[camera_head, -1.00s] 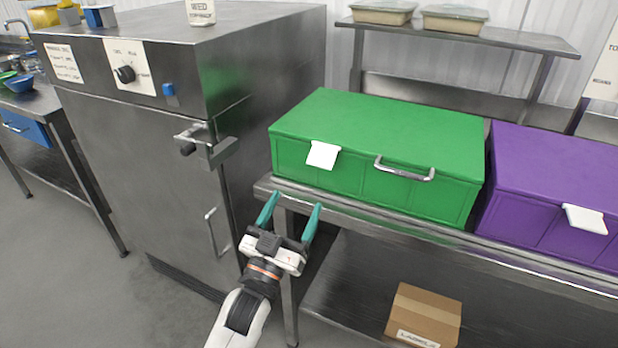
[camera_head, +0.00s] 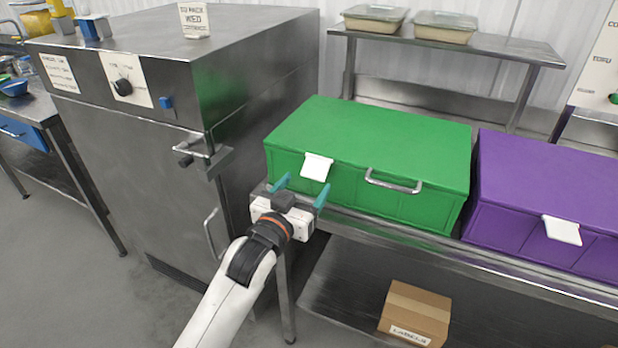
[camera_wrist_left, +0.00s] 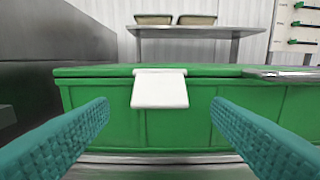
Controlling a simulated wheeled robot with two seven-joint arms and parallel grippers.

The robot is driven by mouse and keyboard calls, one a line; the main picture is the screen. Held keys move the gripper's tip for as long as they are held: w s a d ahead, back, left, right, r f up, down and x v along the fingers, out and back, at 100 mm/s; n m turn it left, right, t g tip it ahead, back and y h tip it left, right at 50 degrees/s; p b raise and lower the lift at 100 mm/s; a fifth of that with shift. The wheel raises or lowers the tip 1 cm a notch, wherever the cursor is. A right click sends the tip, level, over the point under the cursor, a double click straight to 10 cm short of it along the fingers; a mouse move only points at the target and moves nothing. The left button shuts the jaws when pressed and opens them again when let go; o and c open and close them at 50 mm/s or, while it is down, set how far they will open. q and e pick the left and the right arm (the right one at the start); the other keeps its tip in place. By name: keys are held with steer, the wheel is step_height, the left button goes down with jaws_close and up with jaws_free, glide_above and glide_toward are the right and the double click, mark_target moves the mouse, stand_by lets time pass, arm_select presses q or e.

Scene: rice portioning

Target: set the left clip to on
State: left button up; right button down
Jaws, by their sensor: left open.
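The left clip (camera_head: 316,167) is a white flap on the front left of the green box (camera_head: 368,140), at the lid's edge. In the left wrist view the clip (camera_wrist_left: 159,88) hangs over the lid seam, its lower part tilted outward. My left gripper (camera_head: 300,188) has teal fingers, is open and empty, and is in front of the clip. In the left wrist view its fingers (camera_wrist_left: 160,125) stand either side of the clip, apart from it and a little lower. My right gripper is not in view.
A metal handle (camera_head: 394,182) is right of the clip. A purple box (camera_head: 545,200) with its own white clip (camera_head: 562,230) stands to the right. A steel cabinet (camera_head: 130,170) with a protruding latch (camera_head: 203,155) is close on the left. A carton (camera_head: 414,314) sits on the lower shelf.

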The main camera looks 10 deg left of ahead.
mark_target(312, 176)
arm_select(q)
steer(key=shift+x, duration=1.5)
steer(key=shift+c, duration=0.2)
steer(key=c, duration=0.9)
steer(key=t+b, duration=0.1)
steer(key=b, duration=0.2)
steer(key=f+t+b, duration=0.1)
steer(key=b, duration=0.2)
steer(key=shift+w+d+f+t+h, duration=0.1)
steer(key=shift+w+t+h, duration=0.2)
steer(key=shift+w+h, duration=0.1)
steer(key=shift+c, duration=0.2)
steer(key=shift+s, duration=0.1)
steer(key=o, duration=1)
